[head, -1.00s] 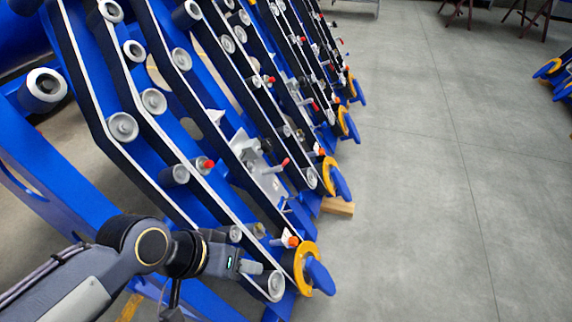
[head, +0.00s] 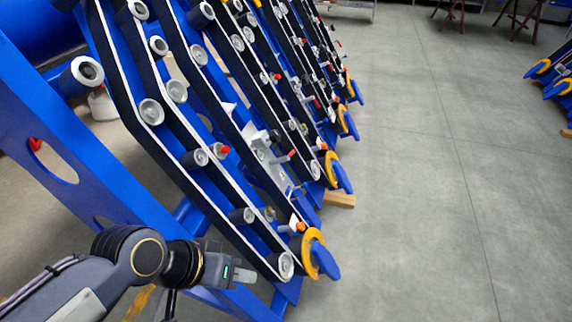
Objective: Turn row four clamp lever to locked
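The harvester chassis shows blue row units with black, white-edged belts running down to the lower right. Levers with red tips stand along the rows: one (head: 300,227) by the nearest yellow-and-blue end disc (head: 319,255), one (head: 222,150) higher on the near row, and one (head: 291,154) by a grey bracket (head: 270,160). I cannot tell which lever belongs to row four, or its lock state. My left gripper (head: 244,276) is at the lower left, beside the lowest roller of the nearest row and apart from the levers. Its finger opening cannot be made out. My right gripper is not in view.
Several yellow-and-blue discs end the rows, such as one (head: 339,172) with a wooden block (head: 340,200) beside it. Grey floor (head: 430,220) lies open on the right. More blue-and-yellow parts (head: 553,78) stand at the far right edge.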

